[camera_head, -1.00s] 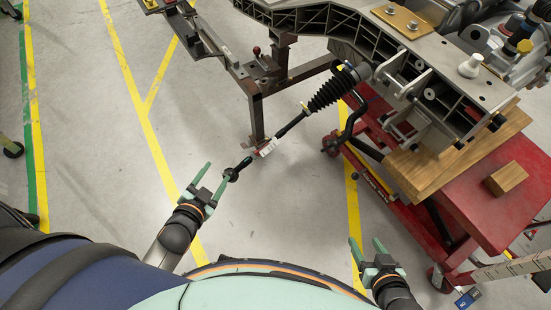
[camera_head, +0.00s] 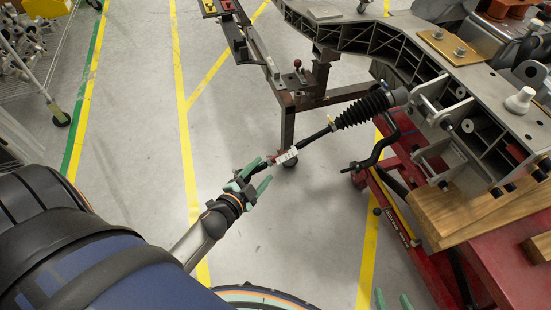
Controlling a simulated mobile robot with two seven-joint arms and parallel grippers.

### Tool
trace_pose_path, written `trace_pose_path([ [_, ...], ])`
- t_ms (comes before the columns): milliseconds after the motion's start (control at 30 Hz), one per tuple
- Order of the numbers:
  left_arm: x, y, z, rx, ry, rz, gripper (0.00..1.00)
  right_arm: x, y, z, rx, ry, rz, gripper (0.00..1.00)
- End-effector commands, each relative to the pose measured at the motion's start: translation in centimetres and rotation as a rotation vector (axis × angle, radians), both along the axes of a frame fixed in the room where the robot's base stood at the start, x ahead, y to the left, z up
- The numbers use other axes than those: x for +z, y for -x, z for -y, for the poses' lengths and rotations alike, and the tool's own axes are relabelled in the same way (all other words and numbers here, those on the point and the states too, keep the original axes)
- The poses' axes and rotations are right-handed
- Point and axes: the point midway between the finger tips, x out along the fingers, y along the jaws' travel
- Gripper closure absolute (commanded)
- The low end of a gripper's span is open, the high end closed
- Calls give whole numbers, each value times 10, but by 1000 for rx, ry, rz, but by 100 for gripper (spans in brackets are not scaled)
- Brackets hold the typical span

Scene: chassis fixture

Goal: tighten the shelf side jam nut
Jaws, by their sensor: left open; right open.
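A thin steering rod (camera_head: 316,137) slants down-left from a black ribbed boot (camera_head: 362,109) on the chassis. A white and red piece (camera_head: 285,157) sits on it, and a dark rod end (camera_head: 252,166) lies beyond. The jam nut is too small to make out for certain. My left gripper (camera_head: 254,178) is open, its green fingers at the dark rod end and partly covering it. I cannot tell whether they touch it. My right gripper (camera_head: 393,299) is open at the bottom edge, only its fingertips showing, well away from the rod.
The grey chassis frame (camera_head: 395,52) runs across the upper right. A brown steel stand (camera_head: 288,120) is behind the rod. A red cart (camera_head: 415,265) with wooden blocks (camera_head: 465,215) stands at right. The floor between the grippers is clear.

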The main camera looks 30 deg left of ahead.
Motion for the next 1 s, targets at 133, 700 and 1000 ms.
trace_pose_path([
  [133, -9, -31, -1, -2, -3, 3, 38, -9, 3, 1, -7, 0, -8, 38],
  [700, -23, -79, -3, 1, 0, -1, 38, 20, -25, 7, -7, 7, 153, 38],
  [1000, -23, -79, -3, 0, 0, 0, 48, 21, -25, 7, -6, 6, 153, 38],
])
